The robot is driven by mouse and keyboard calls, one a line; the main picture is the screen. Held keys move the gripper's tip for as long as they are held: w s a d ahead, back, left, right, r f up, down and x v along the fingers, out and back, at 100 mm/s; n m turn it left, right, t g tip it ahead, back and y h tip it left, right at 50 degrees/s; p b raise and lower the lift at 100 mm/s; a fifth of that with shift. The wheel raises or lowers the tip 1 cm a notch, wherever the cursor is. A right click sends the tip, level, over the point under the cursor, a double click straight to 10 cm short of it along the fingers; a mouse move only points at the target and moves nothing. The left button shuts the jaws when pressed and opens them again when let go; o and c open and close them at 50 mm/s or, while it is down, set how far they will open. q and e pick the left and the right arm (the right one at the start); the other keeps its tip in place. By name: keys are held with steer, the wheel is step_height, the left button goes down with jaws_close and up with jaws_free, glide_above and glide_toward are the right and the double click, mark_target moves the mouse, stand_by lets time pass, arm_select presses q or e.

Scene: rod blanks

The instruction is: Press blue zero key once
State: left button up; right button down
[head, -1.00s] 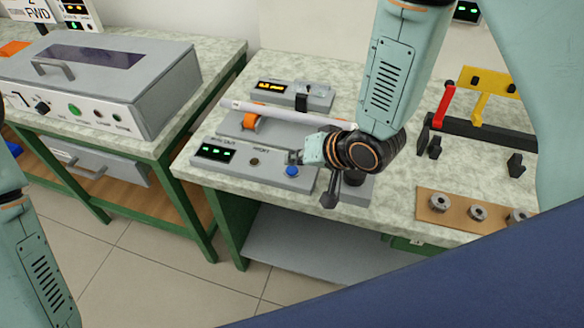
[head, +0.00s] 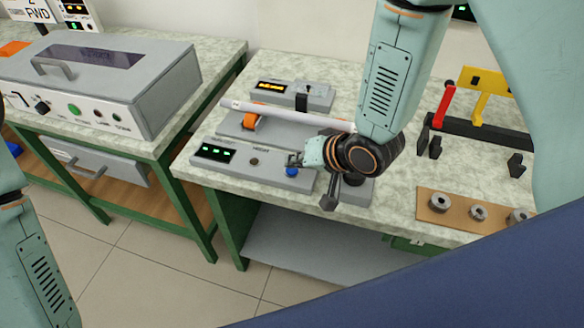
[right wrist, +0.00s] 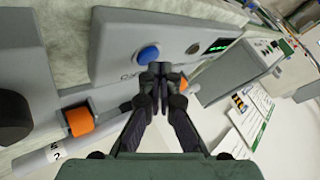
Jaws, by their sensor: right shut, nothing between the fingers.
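The blue key (head: 291,172) is a round button at the right end of a low grey panel (head: 228,167) on the workbench. My right gripper (head: 294,160) is shut and empty, with its fingertips close to the key in the head view. In the right wrist view the shut fingertips (right wrist: 160,70) show just beside the blue key (right wrist: 148,55), with its domed top visible. I cannot tell whether they touch it. A small dark button (head: 254,161) and a green-lit display (head: 215,152) sit on the same panel. My left gripper is out of view.
Behind the panel, a white rod (head: 285,115) lies across a grey fixture with orange supports. A smaller amber-display box (head: 290,92) stands behind it. A brown board (head: 458,210) with metal parts lies right, and a grey lidded machine (head: 110,85) stands left.

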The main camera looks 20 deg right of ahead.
mark_target(295, 172)
steer(key=shift+f, duration=0.4)
stand_by(0.4)
steer(key=shift+r, duration=0.1)
steer(key=shift+r+p, duration=0.75)
steer(key=shift+p, duration=0.05)
step_height(295, 172, up, 5)
steer(key=p, duration=0.5)
stand_by(0.7)
